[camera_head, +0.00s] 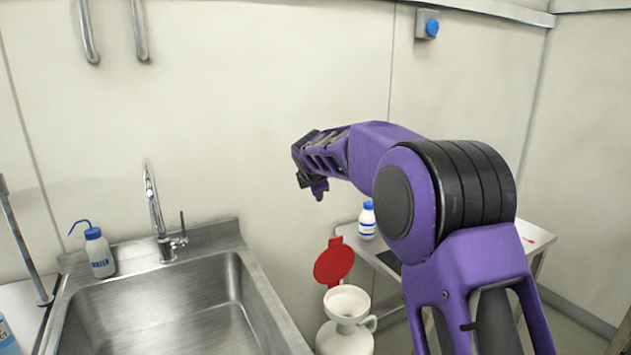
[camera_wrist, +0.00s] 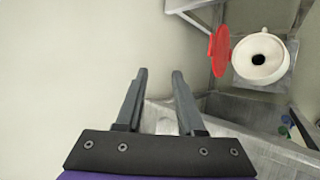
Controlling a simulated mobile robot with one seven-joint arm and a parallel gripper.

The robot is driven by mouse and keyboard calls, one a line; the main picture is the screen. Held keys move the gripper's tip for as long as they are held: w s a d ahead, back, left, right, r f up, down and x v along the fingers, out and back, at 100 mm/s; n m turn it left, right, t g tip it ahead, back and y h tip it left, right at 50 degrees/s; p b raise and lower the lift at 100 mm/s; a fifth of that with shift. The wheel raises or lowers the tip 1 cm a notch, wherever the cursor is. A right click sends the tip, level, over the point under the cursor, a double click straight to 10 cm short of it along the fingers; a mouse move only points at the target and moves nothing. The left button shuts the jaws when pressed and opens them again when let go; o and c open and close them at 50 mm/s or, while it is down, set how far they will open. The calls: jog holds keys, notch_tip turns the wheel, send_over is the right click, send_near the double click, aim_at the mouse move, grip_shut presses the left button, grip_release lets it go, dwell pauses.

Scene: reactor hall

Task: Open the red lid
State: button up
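The red lid (camera_head: 334,262) stands raised, tilted up at the back of a white container with a funnel mouth (camera_head: 347,304), right of the sink. In the wrist view the red lid (camera_wrist: 219,50) stands on edge left of the round white funnel (camera_wrist: 261,56), whose dark hole is uncovered. My gripper (camera_head: 318,192) is high above and behind the container, near the wall, apart from the lid. In the wrist view its two fingers (camera_wrist: 159,75) are spread with nothing between them. The foot of the container is cut off by the head view's lower edge.
A steel sink (camera_head: 255,282) with a tall tap (camera_head: 155,212) is at the left, with a blue-capped wash bottle (camera_head: 98,252) beside it. A side table (camera_head: 349,234) at the right holds a small white bottle (camera_head: 367,221). The wall is close behind my gripper.

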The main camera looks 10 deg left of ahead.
jog(key=v, duration=1.7)
